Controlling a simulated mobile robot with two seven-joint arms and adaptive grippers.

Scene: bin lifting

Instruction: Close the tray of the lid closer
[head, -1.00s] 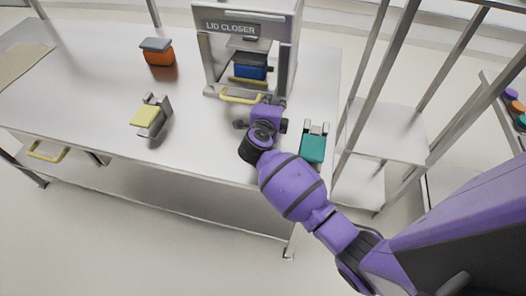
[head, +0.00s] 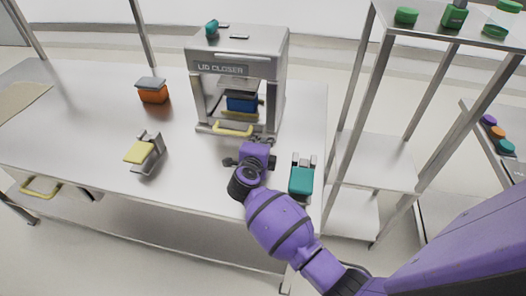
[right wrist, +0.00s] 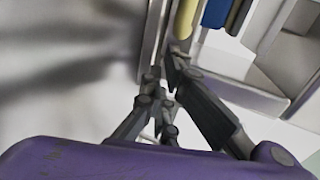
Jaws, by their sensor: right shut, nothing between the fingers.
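The lid closer (head: 236,68) is a grey machine on the table's far side. A blue bin (head: 241,103) sits inside it on a tray, under the press. The tray's yellow handle (head: 233,129) is at the machine's front. It also shows in the right wrist view (right wrist: 185,18). My right gripper (head: 264,141) is shut and empty, just in front of the machine and right of the handle, apart from it. In the right wrist view its fingertips (right wrist: 165,62) are together near the machine's front edge. My left gripper is out of view.
An orange bin with a grey lid (head: 152,95) stands left of the machine. A yellow-topped holder (head: 140,152) and a teal-topped holder (head: 301,181) stand near the front edge. A metal shelf rack (head: 385,150) rises at the right. The table's middle left is clear.

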